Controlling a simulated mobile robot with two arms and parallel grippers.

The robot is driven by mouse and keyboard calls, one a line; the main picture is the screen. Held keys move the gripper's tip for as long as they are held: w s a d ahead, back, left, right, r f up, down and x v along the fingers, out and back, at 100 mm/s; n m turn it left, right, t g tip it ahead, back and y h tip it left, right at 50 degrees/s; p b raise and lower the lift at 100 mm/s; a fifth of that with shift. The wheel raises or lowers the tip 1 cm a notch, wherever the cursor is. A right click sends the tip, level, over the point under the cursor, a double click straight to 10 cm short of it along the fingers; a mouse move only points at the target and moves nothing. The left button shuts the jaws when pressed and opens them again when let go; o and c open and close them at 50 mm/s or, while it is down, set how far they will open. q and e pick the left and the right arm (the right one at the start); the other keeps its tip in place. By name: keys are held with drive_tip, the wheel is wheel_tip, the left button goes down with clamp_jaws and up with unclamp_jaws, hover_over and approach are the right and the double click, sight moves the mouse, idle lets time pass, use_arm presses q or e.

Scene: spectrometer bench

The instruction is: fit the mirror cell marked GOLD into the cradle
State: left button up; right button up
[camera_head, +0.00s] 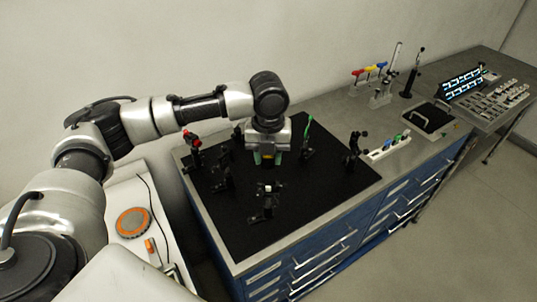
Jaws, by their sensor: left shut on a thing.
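My left gripper (268,158) points down over the black breadboard mat (315,205), with greenish fingertips. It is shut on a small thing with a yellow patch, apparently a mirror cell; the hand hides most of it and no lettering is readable. A dark post mount (265,205) with a pale top stands on the mat just in front of the gripper. It may be the cradle, but I cannot tell for sure. A white rack (378,156) at the mat's right holds small pieces with green and blue marks. My right gripper is out of view.
Dark optics posts stand around the gripper: one with a red top (192,141), one with a green top (308,125), and a black one (353,147). The mat's front right is clear. A black tray (431,117) and lit display (461,84) are farther right.

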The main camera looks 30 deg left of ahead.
sight(268, 168)
use_arm(q)
drive_tip(key=shift+r+p, duration=0.1)
drive_tip(key=shift+p, duration=0.45)
wheel_tip(268, 168, down, 2)
drive_tip(key=shift+f, duration=0.2)
drive_tip(key=shift+f+b, duration=0.5)
drive_tip(key=shift+f, duration=0.8)
drive_tip(key=shift+p, duration=0.55)
drive_tip(key=shift+f, duration=0.3)
